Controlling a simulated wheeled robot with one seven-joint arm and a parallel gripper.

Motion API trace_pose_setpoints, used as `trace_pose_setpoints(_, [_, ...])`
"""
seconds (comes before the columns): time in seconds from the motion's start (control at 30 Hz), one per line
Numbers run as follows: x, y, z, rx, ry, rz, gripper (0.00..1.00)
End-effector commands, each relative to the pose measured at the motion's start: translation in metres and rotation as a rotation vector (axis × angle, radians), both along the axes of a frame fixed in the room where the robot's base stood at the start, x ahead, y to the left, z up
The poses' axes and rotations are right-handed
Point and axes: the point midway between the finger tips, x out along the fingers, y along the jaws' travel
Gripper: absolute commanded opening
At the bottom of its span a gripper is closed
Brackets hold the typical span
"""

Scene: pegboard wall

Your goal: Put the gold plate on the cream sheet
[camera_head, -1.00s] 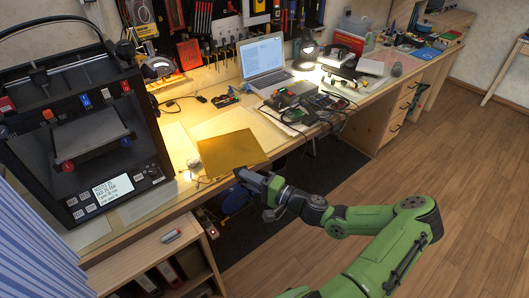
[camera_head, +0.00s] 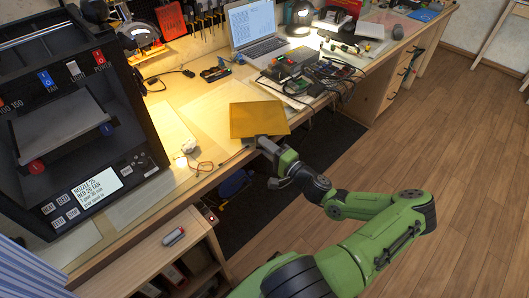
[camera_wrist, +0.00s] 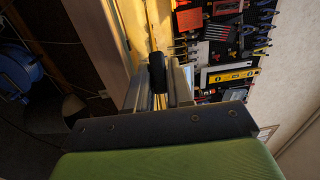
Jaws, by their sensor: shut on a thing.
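My gripper (camera_head: 262,141) is shut on the near edge of the gold plate (camera_head: 258,119), a flat square sheet. In the head view the plate is in front of the right part of the cream sheet (camera_head: 203,110). The cream sheet lies flat on the desk, left of the plate, and its right part is hidden. The plate appears held above the desk; its exact height is unclear. In the wrist view my gripper (camera_wrist: 158,75) points toward the desk and pegboard, and the plate is hard to make out.
A 3D printer (camera_head: 75,130) stands on the left of the desk (camera_head: 160,92). A laptop (camera_head: 255,35) is behind the sheet. Electronics and cables (camera_head: 315,75) lie close to the plate's right. A small white object with a wire (camera_head: 188,146) lies left of the sheet.

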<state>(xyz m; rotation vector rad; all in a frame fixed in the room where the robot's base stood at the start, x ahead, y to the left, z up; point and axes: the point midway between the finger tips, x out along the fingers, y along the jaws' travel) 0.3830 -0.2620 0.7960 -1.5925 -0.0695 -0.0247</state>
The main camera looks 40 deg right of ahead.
Motion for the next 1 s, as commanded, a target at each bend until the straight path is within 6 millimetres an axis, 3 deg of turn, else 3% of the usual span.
trace_pose_setpoints(0.13, [0.000,-0.001,-0.027,0.002,-0.001,-0.002,0.00])
trace_pose_setpoints(0.43, [0.000,0.000,-0.028,0.000,0.000,0.001,0.00])
trace_pose_setpoints(0.47, [0.000,0.000,-0.029,0.000,0.002,0.001,0.23])
trace_pose_setpoints(0.6, [0.000,0.000,-0.028,0.000,0.001,0.001,0.44])
trace_pose_setpoints(0.93, [0.000,0.000,-0.024,0.001,0.000,0.000,0.47])
trace_pose_setpoints(1.0, [-0.010,-0.001,-0.025,0.000,0.003,-0.002,0.47])
